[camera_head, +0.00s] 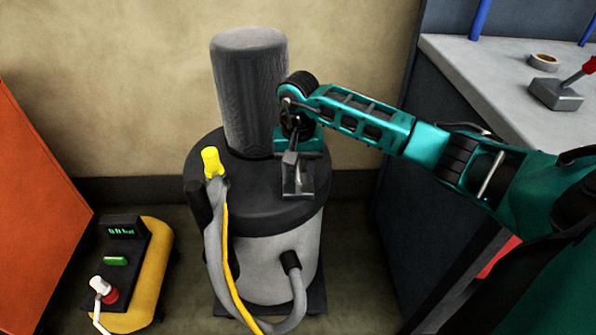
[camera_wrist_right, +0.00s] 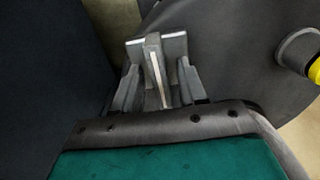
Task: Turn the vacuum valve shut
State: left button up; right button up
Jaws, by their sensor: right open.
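A small yellow unit (camera_head: 159,258) with a dark panel stands on the floor at left. It has a lit green display (camera_head: 122,231), a green button (camera_head: 115,261) and a fitting with a white top and red part (camera_head: 110,295). I cannot tell for sure which part is the vacuum valve. My right gripper (camera_head: 298,190) is over the black lid of a grey drum, to the right of and well apart from the yellow unit. In the right wrist view the gripper (camera_wrist_right: 156,50) is open; a grey upright piece shows between its fingers, unclear what. My left gripper is out of view.
The drum (camera_head: 258,262) carries a dark grey cylinder (camera_head: 250,85), a yellow-capped hose end (camera_head: 211,162) and a looping grey hose (camera_head: 213,255). An orange panel (camera_head: 38,190) stands at left. A bench (camera_head: 480,75) with a red-handled clamp (camera_head: 556,93) is at right.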

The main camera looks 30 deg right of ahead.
grip_shut()
dwell(0.3)
jog(key=shift+m, duration=0.3)
jog(key=m, duration=0.3)
jog(key=shift+r+p, duration=0.1)
jog(key=shift+p, duration=0.2)
jog(key=m+p, duration=0.1)
jog(key=m, duration=0.4)
jog(key=m+p, duration=0.1)
jog(key=m, duration=0.4)
jog(key=m+p, duration=0.1)
jog(key=m, duration=0.3)
jog(key=shift+m, duration=0.3)
